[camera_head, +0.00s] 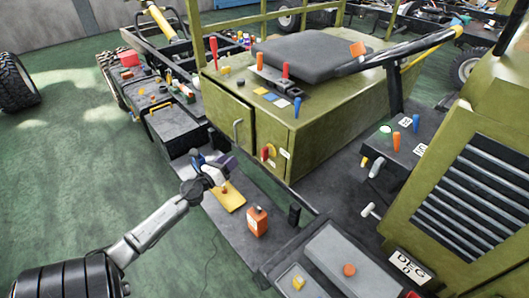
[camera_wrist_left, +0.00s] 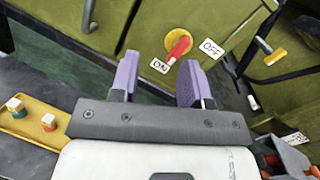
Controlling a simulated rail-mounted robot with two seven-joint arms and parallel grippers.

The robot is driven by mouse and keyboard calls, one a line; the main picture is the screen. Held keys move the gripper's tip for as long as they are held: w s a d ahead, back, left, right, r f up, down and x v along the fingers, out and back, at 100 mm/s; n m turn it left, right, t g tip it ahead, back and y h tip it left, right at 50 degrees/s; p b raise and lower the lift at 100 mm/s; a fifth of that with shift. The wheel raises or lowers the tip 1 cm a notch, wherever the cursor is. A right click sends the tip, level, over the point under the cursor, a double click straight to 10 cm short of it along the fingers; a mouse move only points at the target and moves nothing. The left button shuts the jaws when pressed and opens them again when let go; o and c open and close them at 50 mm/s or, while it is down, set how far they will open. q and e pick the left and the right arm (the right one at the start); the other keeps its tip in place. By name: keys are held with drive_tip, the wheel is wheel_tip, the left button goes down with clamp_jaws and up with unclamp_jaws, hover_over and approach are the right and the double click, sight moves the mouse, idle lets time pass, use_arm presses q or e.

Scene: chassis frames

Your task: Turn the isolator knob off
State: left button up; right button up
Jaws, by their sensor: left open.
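The isolator knob (camera_head: 268,152) is a red handle on a yellow disc, on the olive cabinet's front face. The left wrist view shows the knob (camera_wrist_left: 179,48) ahead of the fingers, its handle slanting down-left toward the ON label (camera_wrist_left: 160,66). The OFF label (camera_wrist_left: 211,48) is to its right. My left gripper (camera_head: 215,164) is open and empty, left of the knob and apart from it in the head view. Its purple fingers (camera_wrist_left: 158,76) are spread in the left wrist view, with the right finger just below the knob. My right gripper is in neither view.
The olive cabinet (camera_head: 222,115) has a door handle (camera_head: 237,131) left of the knob. A louvred olive panel (camera_head: 480,190) stands at right. Green floor lies open at left.

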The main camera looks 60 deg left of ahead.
sight(262, 152)
use_arm(q)
drive_tip(key=w+m+h, duration=0.1)
drive_tip(key=w+m, duration=0.1)
drive_tip(key=w, duration=0.3)
drive_tip(key=w+m+h, duration=0.1)
drive_tip(key=w+m, duration=0.1)
drive_tip(key=w, duration=0.2)
drive_tip(key=w+d+f+m+h, duration=0.1)
drive_tip(key=w+m+h, duration=0.1)
drive_tip(key=w, duration=0.3)
drive_tip(key=shift+w+d+b, duration=0.1)
drive_tip(key=shift+w+b, duration=0.2)
drive_tip(key=shift+b, duration=0.05)
drive_tip(key=shift+c, duration=0.2)
clamp_jaws()
